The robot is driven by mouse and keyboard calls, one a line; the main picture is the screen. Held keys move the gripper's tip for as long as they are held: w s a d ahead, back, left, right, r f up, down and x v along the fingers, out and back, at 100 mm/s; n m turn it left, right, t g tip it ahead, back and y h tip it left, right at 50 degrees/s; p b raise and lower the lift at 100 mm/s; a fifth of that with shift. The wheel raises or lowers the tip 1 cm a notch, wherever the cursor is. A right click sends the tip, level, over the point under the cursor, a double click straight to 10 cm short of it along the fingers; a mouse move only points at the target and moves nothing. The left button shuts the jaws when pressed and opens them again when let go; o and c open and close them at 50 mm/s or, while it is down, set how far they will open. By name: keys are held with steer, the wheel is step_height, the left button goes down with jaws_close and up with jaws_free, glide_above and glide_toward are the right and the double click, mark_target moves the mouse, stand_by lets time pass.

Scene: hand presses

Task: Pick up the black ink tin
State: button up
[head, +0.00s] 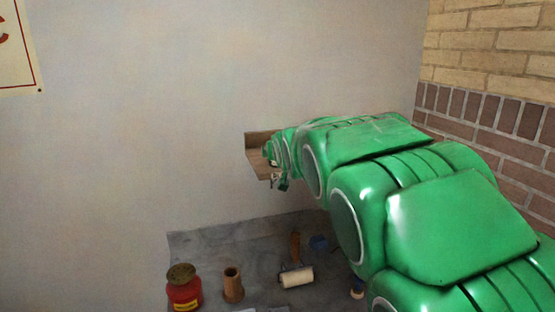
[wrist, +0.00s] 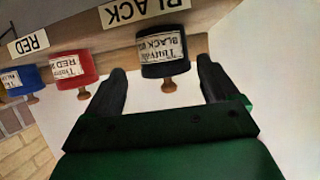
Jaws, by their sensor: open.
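The black ink tin (wrist: 164,54) shows in the wrist view, below a "BLACK" label (wrist: 143,8), with a pale paper label of its own and a small brown knob under it in the picture. My gripper (wrist: 162,80) is open in the wrist view. One dark finger is on each side of the tin in the picture, and I see no clear contact. In the head view my green arm reaches to a small wooden shelf (head: 263,172) on the wall. There the arm hides most of the shelf, and I cannot make out the black tin.
A red tin (wrist: 73,70) and a blue tin (wrist: 20,79) stand left of the black tin in the wrist view. Below the shelf, a grey surface (head: 205,245) holds a red container (head: 184,290), a brown cylinder (head: 233,285) and a roller (head: 296,276). A brick wall is at right.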

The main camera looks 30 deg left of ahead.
steer(key=shift+s+a+x, duration=0.1)
steer(key=shift+x, duration=0.75)
steer(key=shift+s+a+x, duration=0.15)
steer(key=shift+x, duration=1.7)
steer(key=c, duration=1.2)
steer(key=shift+c, duration=0.2)
steer(key=shift+r, duration=0.1)
steer(key=shift+r, duration=0.55)
steer(key=s+d+r, duration=0.8)
steer(key=s+r, duration=0.3)
steer(key=shift+d+r, duration=0.35)
